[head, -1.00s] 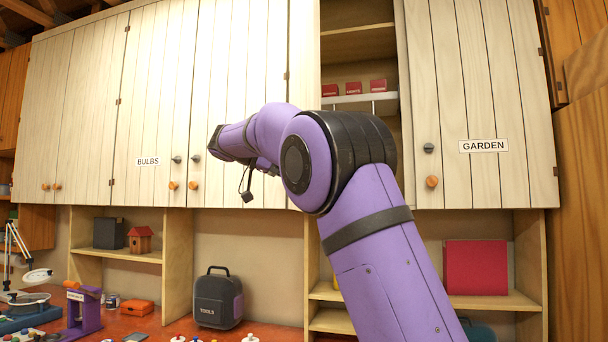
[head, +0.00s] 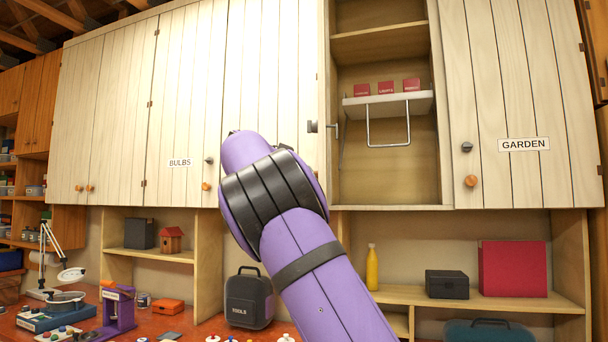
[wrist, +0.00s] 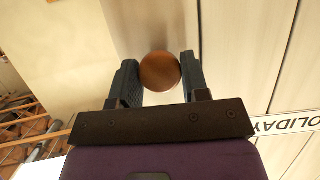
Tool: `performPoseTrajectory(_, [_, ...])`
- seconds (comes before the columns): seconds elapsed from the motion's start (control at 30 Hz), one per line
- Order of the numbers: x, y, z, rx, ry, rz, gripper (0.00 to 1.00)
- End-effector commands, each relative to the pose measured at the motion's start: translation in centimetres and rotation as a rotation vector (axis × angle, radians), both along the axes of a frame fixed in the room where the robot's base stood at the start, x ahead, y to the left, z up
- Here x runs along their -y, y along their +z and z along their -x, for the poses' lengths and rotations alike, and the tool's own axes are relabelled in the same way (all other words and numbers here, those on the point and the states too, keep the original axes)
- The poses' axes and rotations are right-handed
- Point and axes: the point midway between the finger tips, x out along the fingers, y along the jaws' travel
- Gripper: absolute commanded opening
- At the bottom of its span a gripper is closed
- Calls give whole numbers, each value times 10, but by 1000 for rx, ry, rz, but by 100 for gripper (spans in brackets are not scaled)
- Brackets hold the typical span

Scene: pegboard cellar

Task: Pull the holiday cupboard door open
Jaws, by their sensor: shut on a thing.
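The holiday cupboard door (head: 324,60) stands swung out, nearly edge-on in the head view, left of its open compartment. In the wrist view its planked face (wrist: 232,50) fills the right, with part of an upside-down HOLIDAY label (wrist: 286,124). A grey lock (head: 312,127) juts from the door's left face. My gripper (wrist: 160,78) is shut on the round brown wooden knob (wrist: 160,70), one finger on each side. In the head view my arm hides the gripper and the knob.
The open compartment holds a white shelf (head: 388,105) with red boxes and a hanging wire frame. The bulbs cupboard (head: 180,110) is shut on the left and the garden door (head: 520,90) on the right. A toolbox (head: 248,300) stands on the red bench below.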

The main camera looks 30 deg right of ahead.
Motion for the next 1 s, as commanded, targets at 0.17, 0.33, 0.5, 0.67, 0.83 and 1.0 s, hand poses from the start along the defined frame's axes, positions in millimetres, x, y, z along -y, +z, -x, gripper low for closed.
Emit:
performPoseTrajectory(0.17, [-1,-2,-1,-3,-1,-5,0])
performPoseTrajectory(0.33, [-1,-2,-1,-3,-1,-5,0])
performPoseTrajectory(0.5, [-1,-2,-1,-3,0,-3,67])
performPoseTrajectory(0.67, [0,-1,0,-2,-1,-3,67])
performPoseTrajectory(0.83, [0,2,0,-1,-2,0,67])
performPoseTrajectory(1.0, [0,14,-1,0,-3,1,67])
